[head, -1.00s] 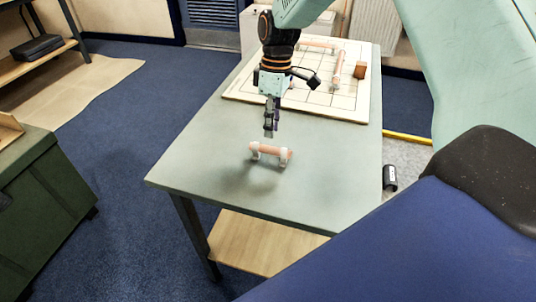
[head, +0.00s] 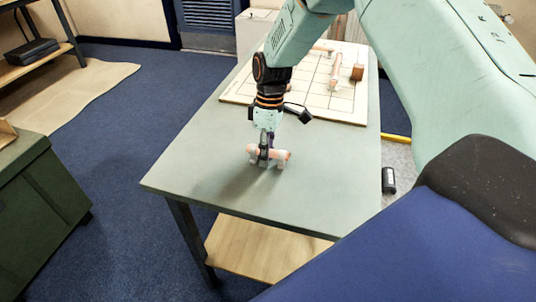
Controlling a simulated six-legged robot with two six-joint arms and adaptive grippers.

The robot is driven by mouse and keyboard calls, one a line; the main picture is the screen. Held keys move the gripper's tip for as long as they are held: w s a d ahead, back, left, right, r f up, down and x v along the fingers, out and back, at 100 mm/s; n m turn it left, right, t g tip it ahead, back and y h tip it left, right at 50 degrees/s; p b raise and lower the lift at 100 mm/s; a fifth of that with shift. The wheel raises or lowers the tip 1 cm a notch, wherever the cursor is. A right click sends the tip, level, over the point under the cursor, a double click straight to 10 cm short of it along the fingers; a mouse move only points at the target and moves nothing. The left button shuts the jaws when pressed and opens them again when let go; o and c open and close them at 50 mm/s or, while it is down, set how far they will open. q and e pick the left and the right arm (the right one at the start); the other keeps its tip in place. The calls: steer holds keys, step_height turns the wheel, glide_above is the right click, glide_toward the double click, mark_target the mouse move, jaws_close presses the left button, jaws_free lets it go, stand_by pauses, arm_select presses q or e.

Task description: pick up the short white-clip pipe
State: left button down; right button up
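The short copper pipe (head: 277,155) with white clips lies on the near part of the grey-green table (head: 215,170). A white clip (head: 282,163) shows near its right end, and another shows at its left. My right gripper (head: 265,156) points down at the pipe's middle, with a dark finger in front of it between the clips. The far finger is hidden, so I cannot tell whether the fingers are shut on the pipe. My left gripper is not in view.
A white grid board (head: 240,97) with copper pipes (head: 335,75) and a brown block (head: 357,72) lies at the table's back. A black object (head: 388,180) is by the right edge. A green crate (head: 35,195) stands on the left. The table's front left is clear.

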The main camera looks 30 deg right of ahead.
steer(key=shift+s+a+r, duration=0.1)
steer(key=shift+s+r, duration=0.1)
steer(key=shift+s, duration=0.15)
steer(key=c, duration=0.3)
jaws_close()
steer(key=shift+w+f, duration=0.15)
steer(key=shift+w, duration=0.1)
